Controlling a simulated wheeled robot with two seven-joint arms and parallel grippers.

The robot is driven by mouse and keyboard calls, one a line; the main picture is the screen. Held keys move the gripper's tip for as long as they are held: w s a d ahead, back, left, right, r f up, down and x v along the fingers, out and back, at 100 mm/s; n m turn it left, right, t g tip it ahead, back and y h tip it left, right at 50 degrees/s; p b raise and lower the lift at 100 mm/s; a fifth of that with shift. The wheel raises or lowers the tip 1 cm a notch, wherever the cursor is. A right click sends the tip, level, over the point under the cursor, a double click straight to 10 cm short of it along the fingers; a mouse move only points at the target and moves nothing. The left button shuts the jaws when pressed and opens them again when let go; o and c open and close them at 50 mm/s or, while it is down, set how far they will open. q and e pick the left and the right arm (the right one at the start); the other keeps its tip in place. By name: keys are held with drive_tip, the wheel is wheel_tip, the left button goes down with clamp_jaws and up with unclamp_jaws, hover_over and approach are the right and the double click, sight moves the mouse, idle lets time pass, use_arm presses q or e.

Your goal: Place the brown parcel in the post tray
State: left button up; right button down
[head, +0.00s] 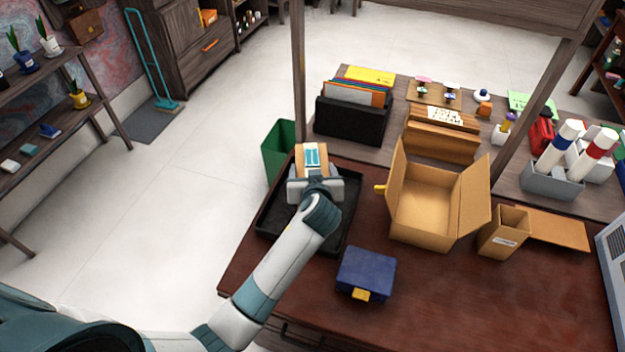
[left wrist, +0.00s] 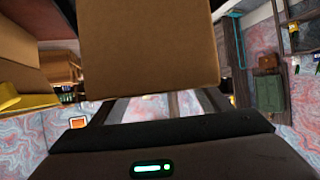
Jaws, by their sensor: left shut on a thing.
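The brown parcel (head: 311,156) has a teal and white label on top in the head view. My left gripper (head: 314,176) is shut on it and holds it over the black post tray (head: 277,232), towards the tray's far part. The parcel (left wrist: 150,45) fills the upper middle of the left wrist view, between the fingers. My gripper and forearm hide part of the tray. Whether the parcel touches the tray floor cannot be told. My right gripper is in neither view.
An open cardboard box (head: 427,200) stands right of the tray, with a small open carton (head: 503,232) beside it. A blue case (head: 366,272) lies in front. A green bin (head: 279,150) stands behind the tray, beside the black file holder (head: 350,120). Bare desk lies at the front right.

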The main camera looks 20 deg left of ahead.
use_arm(q)
wheel_tip(320, 180, down, 3)
drive_tip(key=shift+r+p, duration=0.1)
drive_tip(key=shift+p, duration=0.4)
drive_tip(key=shift+f, duration=0.6)
drive_tip(key=shift+f, duration=0.15)
drive_tip(key=o, duration=1.8)
drive_tip(key=shift+s, duration=0.1)
